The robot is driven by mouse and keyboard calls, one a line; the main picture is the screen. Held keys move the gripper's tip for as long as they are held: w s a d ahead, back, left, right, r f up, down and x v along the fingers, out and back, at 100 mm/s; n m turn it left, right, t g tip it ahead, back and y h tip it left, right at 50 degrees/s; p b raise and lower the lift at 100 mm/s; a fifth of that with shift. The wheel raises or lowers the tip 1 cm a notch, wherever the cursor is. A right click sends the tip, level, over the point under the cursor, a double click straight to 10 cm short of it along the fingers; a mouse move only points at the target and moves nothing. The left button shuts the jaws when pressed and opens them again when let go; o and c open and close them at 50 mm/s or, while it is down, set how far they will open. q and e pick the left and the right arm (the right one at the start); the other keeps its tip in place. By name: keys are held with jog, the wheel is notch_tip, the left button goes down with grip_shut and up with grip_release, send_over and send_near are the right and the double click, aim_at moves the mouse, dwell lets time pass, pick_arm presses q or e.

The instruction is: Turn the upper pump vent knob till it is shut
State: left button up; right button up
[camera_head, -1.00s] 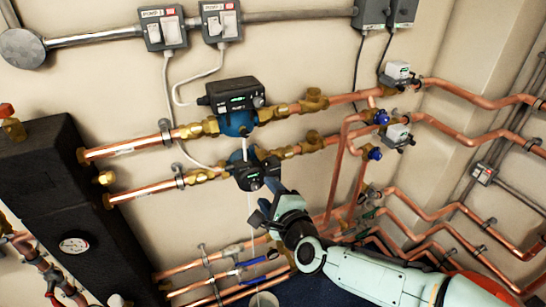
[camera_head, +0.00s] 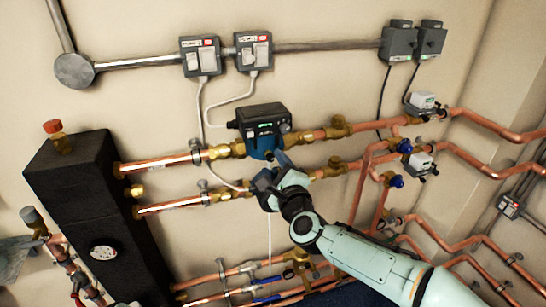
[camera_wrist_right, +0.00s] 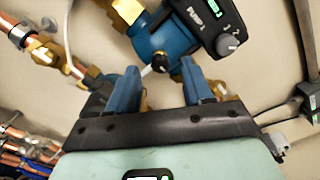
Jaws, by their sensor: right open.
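The upper pump (camera_head: 262,116) has a black control box over a blue body, in line with the upper copper pipe. How far the knob is turned I cannot tell. My right gripper (camera_wrist_right: 157,78) is open, its two blue fingers either side of the knob in that view, with no visible contact. In the head view my right gripper (camera_head: 272,170) is just below the upper pump and hides the lower pump. My left gripper is not in view.
The control box carries a separate grey dial (camera_wrist_right: 228,45). Brass valves (camera_head: 338,127) and copper pipes run along both sides of the pump. A white cable (camera_head: 203,105) hangs at its left. A black vessel (camera_head: 95,205) stands at the left.

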jog(key=shift+x, duration=1)
grip_shut()
